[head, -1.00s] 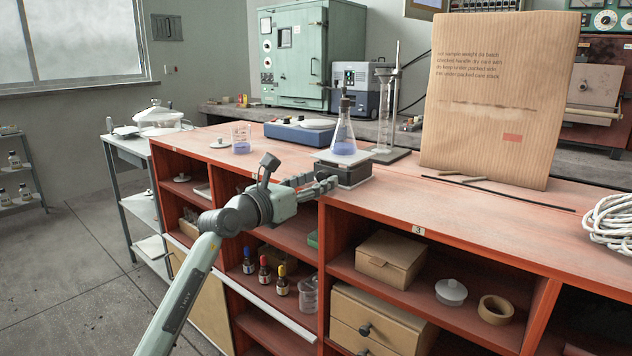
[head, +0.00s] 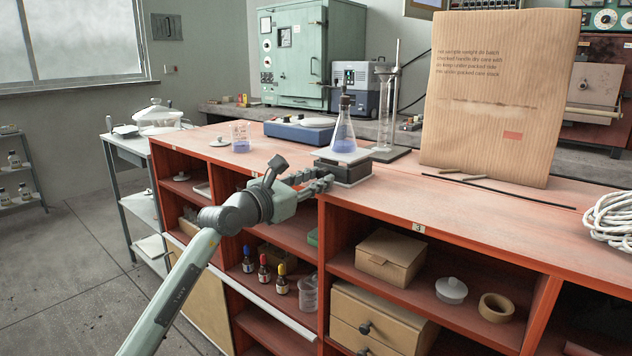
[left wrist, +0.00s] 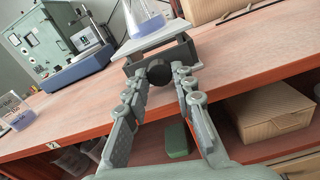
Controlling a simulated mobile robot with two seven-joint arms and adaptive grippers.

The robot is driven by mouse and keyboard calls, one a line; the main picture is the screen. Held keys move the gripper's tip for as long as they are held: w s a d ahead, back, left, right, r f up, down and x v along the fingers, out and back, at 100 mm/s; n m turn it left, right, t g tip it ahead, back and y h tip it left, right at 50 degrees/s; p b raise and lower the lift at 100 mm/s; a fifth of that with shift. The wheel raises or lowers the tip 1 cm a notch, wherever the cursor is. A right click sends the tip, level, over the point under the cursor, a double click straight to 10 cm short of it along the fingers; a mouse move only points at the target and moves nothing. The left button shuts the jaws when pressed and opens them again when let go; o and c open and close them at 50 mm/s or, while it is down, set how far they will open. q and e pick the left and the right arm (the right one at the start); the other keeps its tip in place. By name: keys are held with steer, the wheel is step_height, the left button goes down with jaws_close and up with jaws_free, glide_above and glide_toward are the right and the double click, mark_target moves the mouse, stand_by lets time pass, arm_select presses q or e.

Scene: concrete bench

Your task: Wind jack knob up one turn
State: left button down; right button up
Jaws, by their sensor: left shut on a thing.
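The lab jack (head: 345,172) stands at the bench's front edge, its dark body under a pale top plate (head: 342,156). A conical flask (head: 344,128) with blue liquid and a dark stopper stands upright on the plate. In the left wrist view the jack's round black knob (left wrist: 159,74) faces me, and the flask (left wrist: 147,20) is cut off by the top edge. My left gripper (head: 324,182) reaches the jack's front from the left. Its fingers (left wrist: 160,80) are shut on the knob, one on each side. The knob is hidden in the head view. My right gripper is out of view.
A beaker (head: 240,138) of blue liquid and a blue device (head: 300,131) stand left of the jack. A glass column on a stand (head: 386,110) is close behind. A large cardboard sheet (head: 500,110) stands right. Open shelves (head: 375,270) lie below the bench top.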

arm_select(q)
steer(key=c, duration=1.3)
jaws_free()
steer(key=shift+o, duration=0.2)
steer(key=v, duration=1.2)
